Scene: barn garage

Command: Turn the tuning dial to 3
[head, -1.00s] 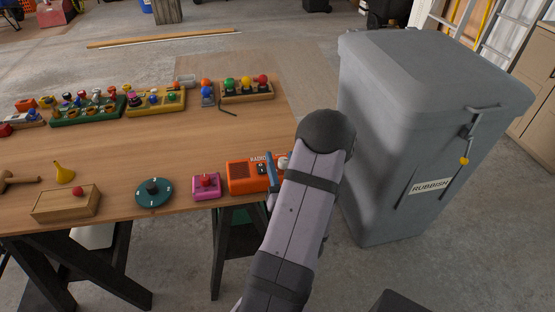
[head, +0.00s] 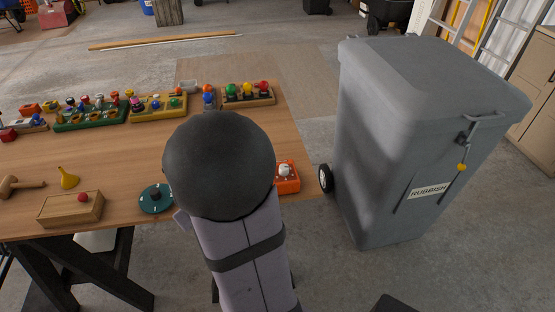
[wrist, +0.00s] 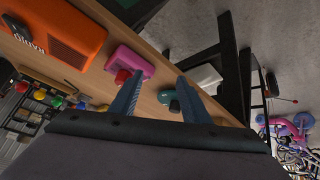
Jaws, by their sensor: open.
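The orange radio (head: 289,184) stands at the table's front right, with a white knob (head: 284,170) on its right end. My arm hides the rest of it there; the wrist view shows its speaker end and RADIO label (wrist: 60,30). A teal disc with a dark central knob (head: 156,199) lies left of my arm, with pale marks on its rim; no number is readable. The disc is partly hidden by a finger in the wrist view (wrist: 166,97). My gripper (wrist: 160,76) is open and empty, pointing toward the table. My arm hides it in the head view.
A pink box (wrist: 128,60) with a red button sits between radio and disc. A wooden box (head: 70,210) with a red knob, a yellow funnel (head: 68,179) and a mallet lie left. Coloured toy boards line the back. A grey rubbish bin (head: 400,140) stands right.

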